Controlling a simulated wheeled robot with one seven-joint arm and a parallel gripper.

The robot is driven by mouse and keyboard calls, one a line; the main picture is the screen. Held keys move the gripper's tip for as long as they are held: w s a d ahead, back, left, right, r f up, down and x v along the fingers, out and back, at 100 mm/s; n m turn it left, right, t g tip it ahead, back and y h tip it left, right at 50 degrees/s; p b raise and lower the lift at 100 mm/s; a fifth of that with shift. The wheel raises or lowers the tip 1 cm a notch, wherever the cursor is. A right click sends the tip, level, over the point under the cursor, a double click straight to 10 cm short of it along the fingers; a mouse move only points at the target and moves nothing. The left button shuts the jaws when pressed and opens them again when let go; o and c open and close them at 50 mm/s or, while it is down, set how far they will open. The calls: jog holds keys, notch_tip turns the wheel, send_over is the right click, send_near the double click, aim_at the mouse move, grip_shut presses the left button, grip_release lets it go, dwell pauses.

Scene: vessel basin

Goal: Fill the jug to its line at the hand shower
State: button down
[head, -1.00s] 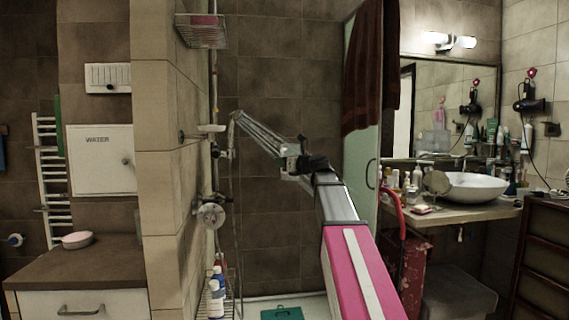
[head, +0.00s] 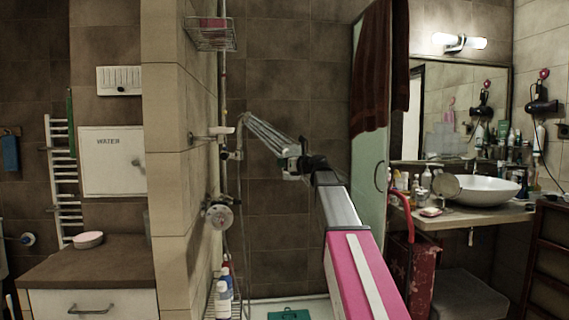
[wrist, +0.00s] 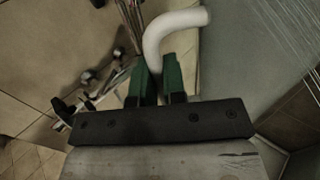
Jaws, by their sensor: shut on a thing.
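My gripper (head: 303,162) is at the end of my extended arm, inside the shower area. In the wrist view its green fingers (wrist: 158,80) are shut on a white curved handle (wrist: 172,27), which looks like the jug's. A smooth grey surface beside it (wrist: 228,50) may be the jug's body; I cannot tell. In the head view the jug is small and mostly hidden by my gripper. The hand shower (head: 241,119) is up on the wall rail, and thin water streams slant from it down right towards my gripper. The fill line and water level cannot be seen.
A round shower valve (head: 217,212) is on the wall below the hand shower. Bottles (head: 222,292) stand on a low rack, and a wire basket (head: 210,33) hangs above. A glass screen (head: 366,190) with a dark towel stands right of my arm.

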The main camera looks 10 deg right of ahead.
jog(key=shift+w+a, duration=2.25)
jog(key=shift+w, duration=3.9)
jog(key=s+d, duration=0.1)
jog(key=s, duration=0.3)
jog(key=s+d, duration=0.2)
jog(key=s, duration=0.2)
jog(key=s+d, duration=0.1)
jog(key=s, duration=0.3)
jog(key=shift+s+d, duration=0.2)
jog(key=shift+d, duration=0.05)
jog(key=w+a, duration=0.4)
jog(key=w, duration=0.8)
jog(key=shift+a, duration=0.25)
jog(key=s+d, duration=0.1)
jog(key=s, duration=0.3)
jog(key=s+d, duration=0.2)
jog(key=s, duration=0.2)
jog(key=s+d, duration=0.1)
jog(key=s, duration=0.3)
jog(key=shift+d, duration=0.25)
jog(key=shift+s, duration=0.1)
